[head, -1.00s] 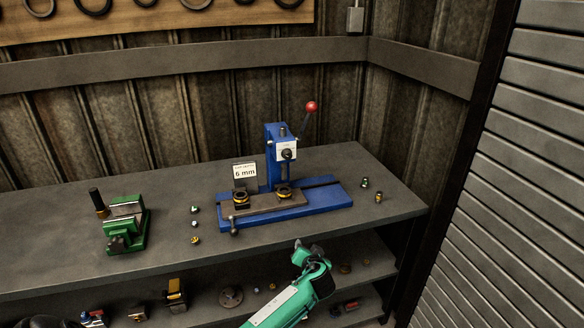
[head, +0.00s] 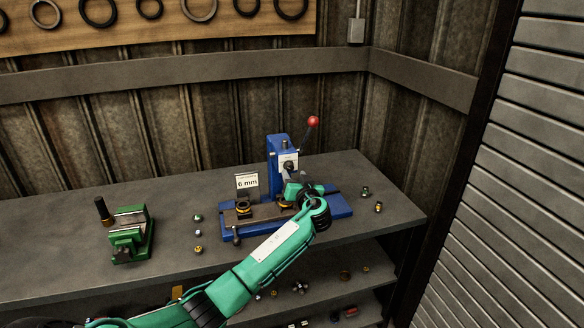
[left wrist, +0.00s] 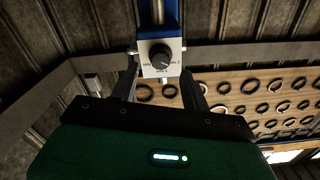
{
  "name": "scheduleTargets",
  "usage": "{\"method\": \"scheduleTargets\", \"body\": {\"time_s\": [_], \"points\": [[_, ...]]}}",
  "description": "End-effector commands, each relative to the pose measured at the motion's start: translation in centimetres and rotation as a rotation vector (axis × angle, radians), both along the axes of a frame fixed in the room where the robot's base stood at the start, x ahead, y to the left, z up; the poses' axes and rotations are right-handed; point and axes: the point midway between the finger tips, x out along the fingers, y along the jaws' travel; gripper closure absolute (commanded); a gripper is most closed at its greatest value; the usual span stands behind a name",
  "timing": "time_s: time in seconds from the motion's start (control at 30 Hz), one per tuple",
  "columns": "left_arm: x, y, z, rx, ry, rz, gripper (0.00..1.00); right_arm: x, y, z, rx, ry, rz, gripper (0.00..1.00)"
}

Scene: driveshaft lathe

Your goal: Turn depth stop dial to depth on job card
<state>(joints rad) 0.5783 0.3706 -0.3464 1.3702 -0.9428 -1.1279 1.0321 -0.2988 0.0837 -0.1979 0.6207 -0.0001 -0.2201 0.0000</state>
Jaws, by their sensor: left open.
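The black depth stop dial (head: 288,166) sits on a white plate on the blue press (head: 278,152). In the left wrist view the dial (left wrist: 161,57) is ahead, with a pointer mark and small labels around it that are too small to read. The job card (head: 247,182) stands on the press base and reads 6 mm. My left gripper (head: 293,188) is in front of the press, just below the dial. In the left wrist view its open fingers (left wrist: 164,85) are either side of the dial's line, apart from it. My right gripper is not in view.
The press has a red-knobbed lever (head: 313,121) above. A green vise (head: 130,234) stands at the left of the bench (head: 60,232). Small parts (head: 198,234) lie between vise and press, and others (head: 372,199) to the right. The bench left of the vise is clear.

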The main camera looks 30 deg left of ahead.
Motion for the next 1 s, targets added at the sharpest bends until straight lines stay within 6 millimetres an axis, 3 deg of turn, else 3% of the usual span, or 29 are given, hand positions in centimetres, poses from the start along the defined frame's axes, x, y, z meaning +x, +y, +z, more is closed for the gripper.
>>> {"method": "scheduleTargets", "body": {"time_s": [0.3,0.67,0.9,1.0], "points": [[2.1,2.5,0.0,0.001,0.001,0.000,0.53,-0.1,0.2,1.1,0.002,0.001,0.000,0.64],[2.3,2.8,-0.1,-0.001,0.001,-0.001,0.53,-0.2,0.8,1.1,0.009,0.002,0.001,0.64],[2.3,2.8,-0.1,-0.001,0.001,-0.001,0.98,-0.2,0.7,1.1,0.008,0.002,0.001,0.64],[2.3,2.8,-0.1,0.000,0.002,-0.001,0.98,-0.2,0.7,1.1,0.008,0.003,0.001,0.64]]}}
